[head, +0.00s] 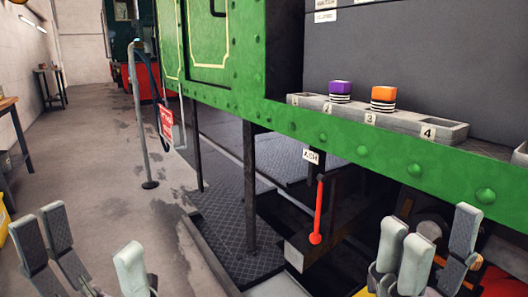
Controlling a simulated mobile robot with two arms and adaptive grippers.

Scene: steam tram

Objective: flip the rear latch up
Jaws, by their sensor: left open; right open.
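I cannot make out a part that is clearly the rear latch. A red lever (318,212) with a round red knob at its lower end hangs below the green tram side (350,148), under a small white tag reading "ASH" (310,155). My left gripper (92,246) is at the bottom left, open and empty, over the floor and well apart from the lever. My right gripper (430,238) is at the bottom right, open and empty, in front of the dark undercarriage and to the right of the lever. Neither gripper touches anything that I can see.
A grey ledge (445,132) with numbered slots holds a purple block (340,91) at 2 and an orange block (383,98) at 3. A thin post (140,110) and a red sign (167,122) stand left of the tram. Dark uprights support a plated step (235,235).

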